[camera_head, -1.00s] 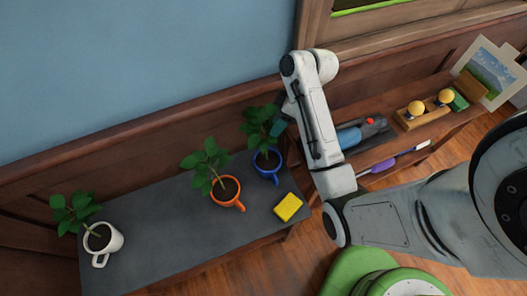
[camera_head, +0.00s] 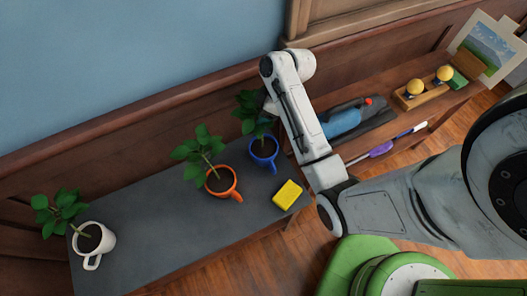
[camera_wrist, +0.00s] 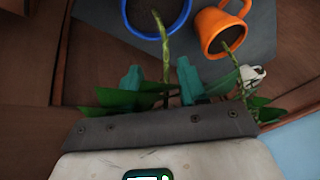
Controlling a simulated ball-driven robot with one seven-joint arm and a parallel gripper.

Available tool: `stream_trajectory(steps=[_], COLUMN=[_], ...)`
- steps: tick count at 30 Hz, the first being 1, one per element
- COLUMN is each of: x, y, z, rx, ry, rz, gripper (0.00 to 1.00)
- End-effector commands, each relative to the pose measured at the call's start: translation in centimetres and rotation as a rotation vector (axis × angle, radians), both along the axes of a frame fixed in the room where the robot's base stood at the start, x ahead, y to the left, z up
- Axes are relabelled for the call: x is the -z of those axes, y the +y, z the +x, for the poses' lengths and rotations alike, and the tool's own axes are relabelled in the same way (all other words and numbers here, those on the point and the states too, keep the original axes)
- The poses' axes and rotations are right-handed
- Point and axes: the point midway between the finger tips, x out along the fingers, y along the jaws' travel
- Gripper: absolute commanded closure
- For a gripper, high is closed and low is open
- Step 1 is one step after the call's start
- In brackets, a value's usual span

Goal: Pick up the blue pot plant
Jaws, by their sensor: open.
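The blue pot (camera_head: 263,154) holds a green leafy plant (camera_head: 247,122) and stands upright on the dark grey shelf top near its right end. In the wrist view the blue pot (camera_wrist: 185,12) is at the top, cut off by the edge, with the plant's stem (camera_wrist: 166,60) running down from it. My gripper (camera_wrist: 158,76) has two teal fingers, spread apart, with the stem appearing between them. Leaves lie behind and around the fingers. I cannot tell whether a finger touches the stem. In the head view my arm hides most of my gripper beside the leaves.
An orange mug plant (camera_head: 221,181) stands close left of the blue pot, and a white mug plant (camera_head: 93,239) stands at the far left. A yellow sponge (camera_head: 287,194) lies to the right. The grey shelf top (camera_head: 150,220) is clear between the white and orange mugs.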

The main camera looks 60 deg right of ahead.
Motion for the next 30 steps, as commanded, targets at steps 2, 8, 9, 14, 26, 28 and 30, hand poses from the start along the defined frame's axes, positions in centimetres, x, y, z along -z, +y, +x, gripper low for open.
stream_trajectory(steps=[2,8,9,14,26,28,30], x=[1.0,1.9,1.9,1.9,1.9,1.9,1.9], y=[0.4,0.8,0.8,0.7,0.7,0.7,0.7], z=[0.2,0.6,0.6,0.6,0.6,0.6,0.6], rx=[0.0,0.0,0.0,0.0,0.0,0.0,0.0], ry=[0.003,0.0,0.0,0.0,0.0,0.0,0.0], rz=[0.001,0.0,0.0,0.0,-0.001,-0.001,-0.001], gripper=[0.58,0.58,0.58,0.61,0.99,1.0,1.0])
